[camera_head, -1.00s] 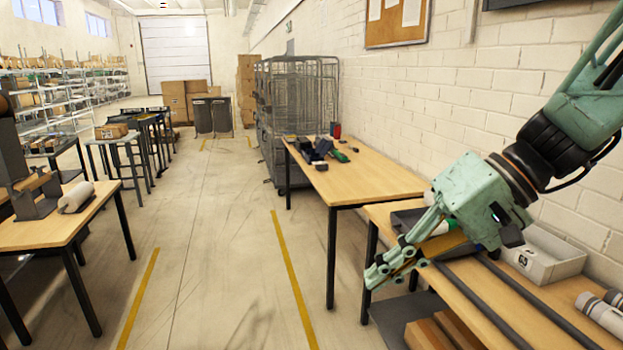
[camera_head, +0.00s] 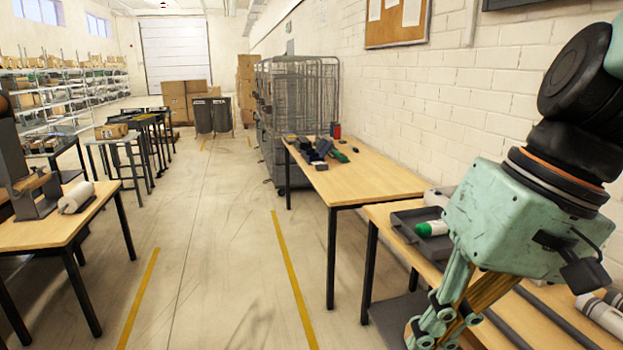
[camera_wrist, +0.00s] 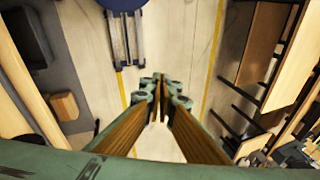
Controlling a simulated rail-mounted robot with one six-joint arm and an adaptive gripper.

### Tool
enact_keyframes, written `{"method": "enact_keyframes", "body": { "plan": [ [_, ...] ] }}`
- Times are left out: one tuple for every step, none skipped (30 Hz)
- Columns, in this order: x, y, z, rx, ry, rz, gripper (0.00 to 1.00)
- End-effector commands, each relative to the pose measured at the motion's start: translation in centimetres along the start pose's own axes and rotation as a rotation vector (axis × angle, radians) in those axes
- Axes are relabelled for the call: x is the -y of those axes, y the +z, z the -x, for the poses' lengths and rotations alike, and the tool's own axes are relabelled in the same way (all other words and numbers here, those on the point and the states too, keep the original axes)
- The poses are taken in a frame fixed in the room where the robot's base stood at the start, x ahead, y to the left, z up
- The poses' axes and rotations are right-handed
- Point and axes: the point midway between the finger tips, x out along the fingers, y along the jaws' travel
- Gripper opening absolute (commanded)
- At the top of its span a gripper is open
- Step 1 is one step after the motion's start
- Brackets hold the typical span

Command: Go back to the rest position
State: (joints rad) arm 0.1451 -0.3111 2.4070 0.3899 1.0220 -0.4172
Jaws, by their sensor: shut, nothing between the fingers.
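My gripper (camera_head: 436,335) hangs at the lower right of the head view, in front of the near right table (camera_head: 380,214). It points down and to the left, and its fingertips reach the bottom edge of the picture. In the wrist view my gripper (camera_wrist: 158,84) has its fingers together over the floor, with nothing between them. A dark tray (camera_head: 408,215) on that table holds a white bottle with a green cap (camera_head: 432,228).
A second wooden table (camera_head: 375,180) with dark tools stands farther back. Mesh cages (camera_head: 298,85) stand beyond it. A table with a roll (camera_head: 76,197) is at the left. The aisle floor (camera_head: 215,230) between yellow lines is clear.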

Motion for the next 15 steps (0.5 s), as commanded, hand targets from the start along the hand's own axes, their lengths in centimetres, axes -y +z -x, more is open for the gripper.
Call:
{"method": "enact_keyframes", "body": {
  "plan": [
    [-0.1,0.6,0.2,-0.008,0.02,0.003,0.0],
    [-0.3,0.8,0.4,-0.013,0.032,0.003,0.0],
    [-0.5,1.2,0.5,-0.019,0.05,0.001,0.0],
    [-0.7,1.4,0.7,-0.025,0.061,0.002,0.0],
    [-0.8,1.7,0.8,-0.031,0.074,0.001,0.0],
    [-1.0,2.1,0.9,-0.038,0.09,0.001,0.0],
    [-1.2,2.4,1.1,-0.043,0.102,0.0,0.0],
    [-1.4,2.6,1.2,-0.05,0.114,0.0,0.0],
    [-1.6,3.0,1.4,-0.058,0.13,-0.002,0.0],
    [-1.8,3.2,1.5,-0.065,0.141,-0.001,0.0],
    [-2.0,3.4,1.7,-0.073,0.153,-0.003,0.0],
    [-2.2,3.7,1.9,-0.082,0.168,-0.002,0.0],
    [-2.4,3.9,2.1,-0.091,0.179,-0.004,0.0],
    [-2.6,4.1,2.2,-0.098,0.191,-0.004,0.0],
    [-2.8,4.4,2.4,-0.109,0.204,-0.006,0.0]
  ]
}}
